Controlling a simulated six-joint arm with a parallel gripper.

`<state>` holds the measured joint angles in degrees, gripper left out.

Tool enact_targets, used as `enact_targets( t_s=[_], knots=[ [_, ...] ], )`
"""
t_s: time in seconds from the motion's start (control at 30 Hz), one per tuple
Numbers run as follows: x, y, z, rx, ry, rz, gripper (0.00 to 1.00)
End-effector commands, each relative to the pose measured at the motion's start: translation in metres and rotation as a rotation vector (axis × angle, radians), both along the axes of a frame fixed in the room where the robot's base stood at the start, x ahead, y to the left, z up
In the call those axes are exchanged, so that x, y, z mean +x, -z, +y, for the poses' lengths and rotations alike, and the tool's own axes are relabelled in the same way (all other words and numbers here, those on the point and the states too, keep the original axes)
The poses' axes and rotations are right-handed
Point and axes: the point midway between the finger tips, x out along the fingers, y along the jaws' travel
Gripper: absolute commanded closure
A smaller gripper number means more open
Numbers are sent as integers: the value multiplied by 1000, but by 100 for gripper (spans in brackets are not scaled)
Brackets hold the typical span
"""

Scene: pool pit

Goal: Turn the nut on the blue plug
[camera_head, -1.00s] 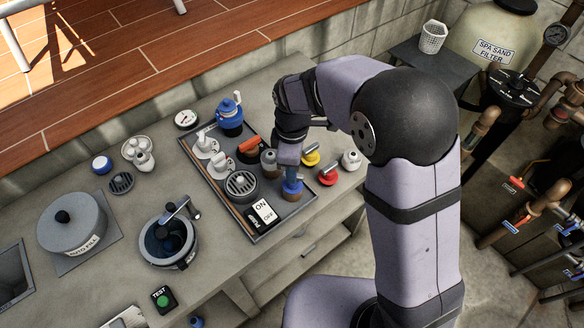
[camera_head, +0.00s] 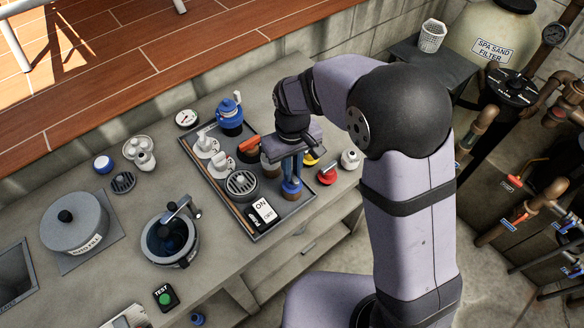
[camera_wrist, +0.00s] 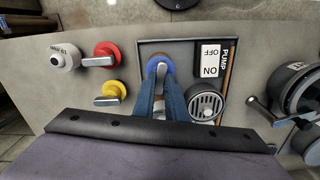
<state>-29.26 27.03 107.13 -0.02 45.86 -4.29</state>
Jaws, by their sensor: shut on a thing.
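The blue plug (camera_head: 291,186) stands upright on a brown base at the front right of the dark tray (camera_head: 252,236). It also shows in the wrist view (camera_wrist: 151,64), as a blue ring with a grey nut (camera_wrist: 161,69) at its middle. My gripper (camera_head: 291,179) points down from above, its two blue fingers close together. In the wrist view my gripper (camera_wrist: 160,83) is shut on the nut, and the fingertips partly hide it.
A round grilled drain (camera_head: 241,184) and an ON/OFF switch (camera_head: 263,212) sit left of the plug.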

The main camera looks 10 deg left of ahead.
Motion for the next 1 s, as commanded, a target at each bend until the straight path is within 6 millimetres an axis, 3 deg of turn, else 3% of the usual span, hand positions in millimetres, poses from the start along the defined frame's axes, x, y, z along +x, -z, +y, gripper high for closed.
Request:
enact_targets(
  t_s=[1.0],
  knots=[
    [0,0,0,0,964,-1,100]
  ],
)
